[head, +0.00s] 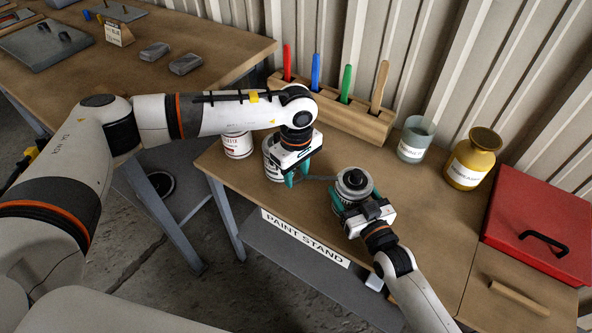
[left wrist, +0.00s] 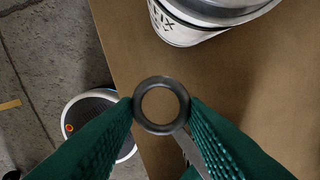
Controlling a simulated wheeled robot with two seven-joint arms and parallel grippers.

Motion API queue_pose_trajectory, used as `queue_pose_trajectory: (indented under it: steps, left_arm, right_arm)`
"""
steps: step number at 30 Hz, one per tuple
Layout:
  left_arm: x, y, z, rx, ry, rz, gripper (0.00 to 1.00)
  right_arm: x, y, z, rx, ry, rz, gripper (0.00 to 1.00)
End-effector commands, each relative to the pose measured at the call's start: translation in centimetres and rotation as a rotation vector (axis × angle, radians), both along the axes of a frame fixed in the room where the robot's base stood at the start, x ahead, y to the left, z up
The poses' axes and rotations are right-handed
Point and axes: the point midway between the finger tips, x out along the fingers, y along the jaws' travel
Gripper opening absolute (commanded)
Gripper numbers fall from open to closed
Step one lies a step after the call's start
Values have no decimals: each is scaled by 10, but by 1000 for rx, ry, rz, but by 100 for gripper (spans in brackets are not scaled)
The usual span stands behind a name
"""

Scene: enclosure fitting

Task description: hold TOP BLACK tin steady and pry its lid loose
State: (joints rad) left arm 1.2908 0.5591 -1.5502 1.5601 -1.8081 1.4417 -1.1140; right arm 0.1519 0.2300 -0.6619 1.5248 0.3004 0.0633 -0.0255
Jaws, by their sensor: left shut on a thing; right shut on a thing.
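A tin with a dark top (head: 353,181) stands near the front edge of the paint stand, its label not readable. My right gripper (head: 358,200) is shut around the sides of this tin. My left gripper (head: 297,181) is shut on a thin dark pry tool (head: 318,178), left of the tin. In the left wrist view the tool's ring end (left wrist: 161,79) sits between the green fingers (left wrist: 161,112), and part of a metal shaft (left wrist: 188,150) shows below. The tool reaches toward the tin's upper left side; I cannot tell whether its tip touches the lid.
A red-labelled tin (head: 238,146) and a white tin (head: 270,165) stand behind my left gripper. A wooden rack (head: 345,117) holds several coloured handles. A glass jar (head: 415,140), a yellow bottle (head: 470,163) and a red box (head: 540,225) are at right.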

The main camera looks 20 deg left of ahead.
Motion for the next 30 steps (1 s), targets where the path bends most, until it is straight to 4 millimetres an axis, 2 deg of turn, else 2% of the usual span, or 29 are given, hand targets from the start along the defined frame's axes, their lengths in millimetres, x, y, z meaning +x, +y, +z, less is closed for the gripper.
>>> queue_pose_trajectory:
  steps: [10,30]
  left_arm:
    - [0,-2,-8,1,2,0,15]
    - [0,-3,-12,0,1,0,15]
  right_arm:
    - [-1,1,0,1,1,2,30]
    - [-1,1,0,1,1,2,30]
